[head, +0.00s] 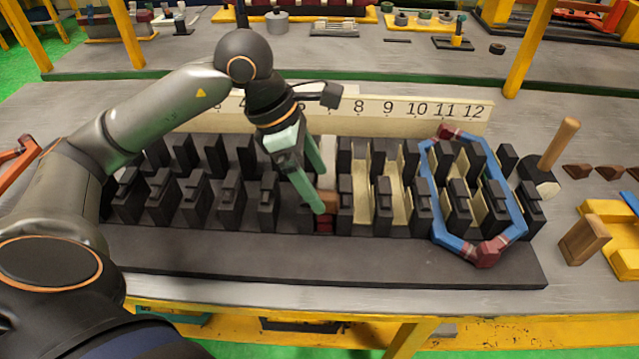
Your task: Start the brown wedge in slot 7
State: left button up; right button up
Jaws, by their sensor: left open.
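The dark stator (250,258) lies along the bench with two rows of black teeth. A number strip (430,108) stands behind it; 8 to 12 are readable, and my left arm hides the 7. My left gripper (320,190) is open, its green fingers pointing down at the gap just left of slot 8, where slot 7 appears to be. A small reddish-brown piece, likely the brown wedge (328,198), sits at the near end of this gap beside the fingertips. The fingers partly cover it, so how far it is in the slot cannot be told. My right gripper is out of view.
A blue coil with dark red wraps (427,200) sits around teeth at the right. Cream liners (364,180) show in several slots. A wooden-handled mallet (560,145), several brown wedges (577,171) and a wooden block (583,238) lie further right. The stator's front ledge is clear.

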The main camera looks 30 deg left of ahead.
pick_arm(q)
jog(key=v, duration=1)
jog(key=shift+r+p, duration=0.3)
jog(key=shift+p, duration=0.1)
